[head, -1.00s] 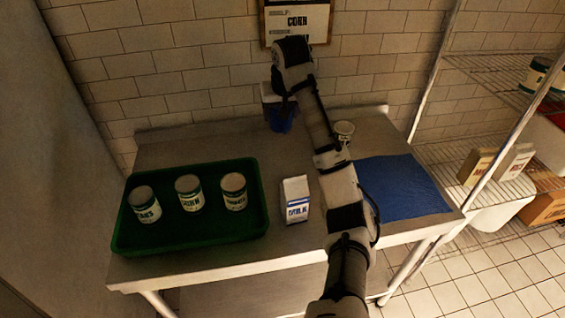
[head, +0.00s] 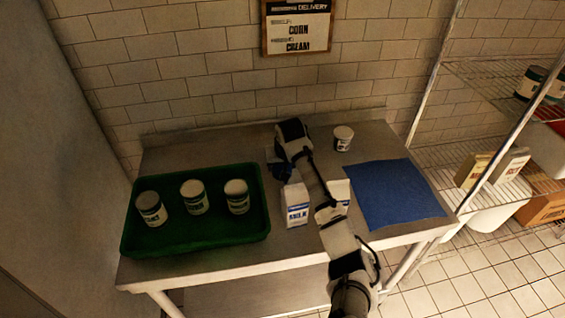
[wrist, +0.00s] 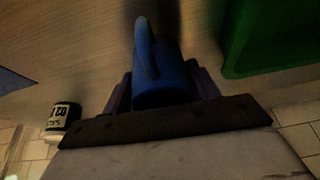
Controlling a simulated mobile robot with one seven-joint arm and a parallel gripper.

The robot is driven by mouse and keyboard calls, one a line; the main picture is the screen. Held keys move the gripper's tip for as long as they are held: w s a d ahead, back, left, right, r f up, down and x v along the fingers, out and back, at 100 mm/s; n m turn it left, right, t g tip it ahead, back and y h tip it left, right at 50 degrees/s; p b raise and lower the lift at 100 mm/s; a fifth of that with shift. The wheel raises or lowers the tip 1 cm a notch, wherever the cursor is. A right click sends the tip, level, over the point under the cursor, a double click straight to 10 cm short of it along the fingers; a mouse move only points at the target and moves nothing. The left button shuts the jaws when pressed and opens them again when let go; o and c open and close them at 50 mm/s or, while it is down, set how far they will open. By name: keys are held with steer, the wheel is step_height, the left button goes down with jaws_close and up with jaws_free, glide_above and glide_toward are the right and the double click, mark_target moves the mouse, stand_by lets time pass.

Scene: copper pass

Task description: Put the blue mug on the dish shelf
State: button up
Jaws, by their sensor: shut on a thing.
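The blue mug (wrist: 166,75) sits between the fingers of my gripper (wrist: 163,92) in the wrist view, with its handle facing away from the palm. My gripper is shut on it. In the head view my gripper (head: 279,164) is over the middle of the steel table, behind the milk carton. Only a bit of the blue mug (head: 285,171) shows there, the rest being hidden by my arm. I cannot tell whether the mug touches the table. A wire shelf rack (head: 500,92) stands to the right; I cannot tell whether it is the dish shelf.
A green tray (head: 195,240) with three cans is at the table's left. A can (head: 343,138) stands at the back, near a blue mat (head: 395,195). The back left is clear.

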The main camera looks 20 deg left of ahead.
steer(key=shift+f, duration=0.1)
steer(key=o, duration=1.1)
steer(key=b+v, duration=0.3)
steer(key=v, duration=0.9)
steer(key=shift+b, duration=0.4)
